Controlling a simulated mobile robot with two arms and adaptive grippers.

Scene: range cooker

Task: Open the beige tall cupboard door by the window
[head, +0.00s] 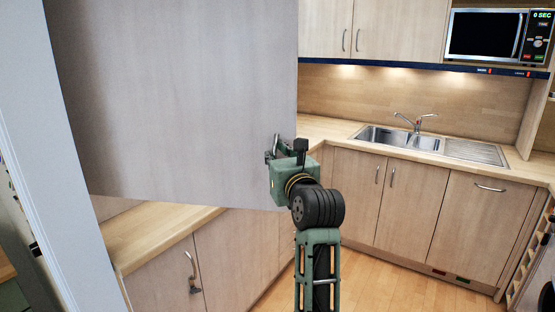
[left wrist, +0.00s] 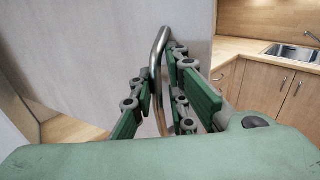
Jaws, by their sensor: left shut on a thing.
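The beige cupboard door (head: 180,95) is a large flat panel filling the upper left of the head view. Its lower edge hangs free, with worktop showing below and beyond it. Its face also fills the left wrist view (left wrist: 90,50). My left gripper (head: 284,150) is at the door's lower right edge. In the left wrist view its green fingers (left wrist: 160,92) are closed around the bent metal bar handle (left wrist: 158,52), one finger on each side. The cupboard's inside is not visible, so I cannot tell how wide the door stands open. My right gripper is not in view.
A pale vertical post (head: 85,165) stands at the left. A worktop (head: 150,230) with lower cupboards runs below the door. A sink (head: 400,142), microwave (head: 487,36) and wall cupboards (head: 375,28) are at the right. Wooden floor (head: 385,282) is clear in front.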

